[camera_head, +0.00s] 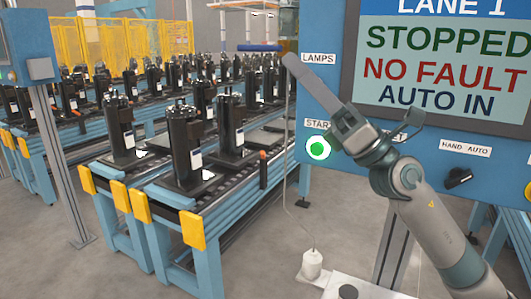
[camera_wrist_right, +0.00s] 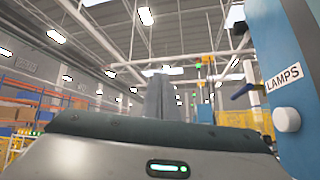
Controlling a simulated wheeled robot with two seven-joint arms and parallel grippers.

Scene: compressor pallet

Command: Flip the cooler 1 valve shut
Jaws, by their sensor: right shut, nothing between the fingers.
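My right gripper (camera_head: 291,61) reaches up and left across the blue control panel (camera_head: 318,95), its fingers shut together and empty. The fingertips are at the panel's left edge, near the LAMPS label. In the right wrist view the grey fingers (camera_wrist_right: 160,96) point up toward the ceiling, with nothing between them. A dark blue lever (camera_wrist_right: 243,89) on a pale fitting shows left of the panel there, apart from the fingers. I cannot tell whether it is the cooler 1 valve; no valve label is readable. My left gripper is out of view.
The panel carries a screen (camera_head: 445,55) reading STOPPED, a lit green button (camera_head: 318,149) and a black HAND/AUTO switch (camera_head: 458,178). A conveyor (camera_head: 215,205) with black compressors (camera_head: 187,145) runs behind on the left.

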